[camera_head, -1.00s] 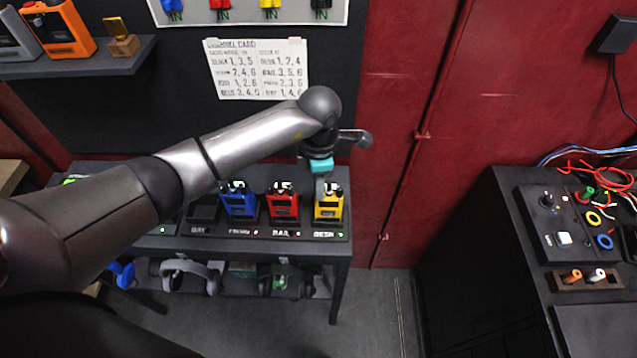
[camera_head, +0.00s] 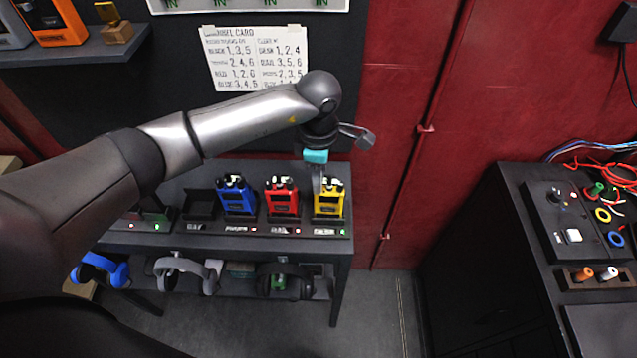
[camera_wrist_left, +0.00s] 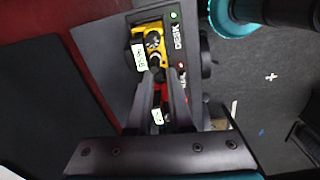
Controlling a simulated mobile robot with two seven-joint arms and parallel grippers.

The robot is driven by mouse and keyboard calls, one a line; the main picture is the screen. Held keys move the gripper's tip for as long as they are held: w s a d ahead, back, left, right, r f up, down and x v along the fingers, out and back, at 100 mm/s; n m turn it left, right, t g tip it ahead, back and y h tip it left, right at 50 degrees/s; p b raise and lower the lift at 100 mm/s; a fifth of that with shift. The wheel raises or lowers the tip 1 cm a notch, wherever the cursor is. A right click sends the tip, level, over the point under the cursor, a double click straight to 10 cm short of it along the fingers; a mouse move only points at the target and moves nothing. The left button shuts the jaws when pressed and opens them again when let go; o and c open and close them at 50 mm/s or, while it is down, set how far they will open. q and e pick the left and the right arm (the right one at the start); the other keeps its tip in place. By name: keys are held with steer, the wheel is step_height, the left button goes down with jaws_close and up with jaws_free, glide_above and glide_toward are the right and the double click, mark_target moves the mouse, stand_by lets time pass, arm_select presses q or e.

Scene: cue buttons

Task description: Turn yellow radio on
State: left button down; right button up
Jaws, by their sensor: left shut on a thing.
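The yellow radio (camera_head: 329,203) stands upright in the right-hand slot of the dark charging rack, behind the label DESK, with a green light at that slot. In the left wrist view the yellow radio (camera_wrist_left: 139,34) shows dark knobs on its top and a white label. My left gripper (camera_head: 321,188) reaches down from above to the radio's top. In the left wrist view its fingers (camera_wrist_left: 160,76) are shut on a small knob at the radio's top; the fingers partly hide the knob. My right gripper is not in view.
A red radio (camera_head: 282,200) and a blue radio (camera_head: 236,197) stand left of the yellow one, with red lights. An empty slot (camera_head: 201,206) is further left. Headsets (camera_head: 184,275) hang below. A paper card (camera_head: 256,58) is on the wall. A dark console (camera_head: 560,225) stands right.

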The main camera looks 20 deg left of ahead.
arm_select(q)
steer(key=m+b, duration=0.4)
steer(key=shift+f+m+b, duration=0.15)
steer(key=shift+m+b, duration=0.95)
steer(key=shift+m, duration=0.1)
steer(key=c, duration=0.8)
jaws_free()
steer(key=shift+r, duration=0.2)
step_height(320, 180, up, 15)
steer(key=shift+s+b, duration=0.15)
steer(key=shift+b, duration=0.3)
steer(key=shift+r, duration=0.1)
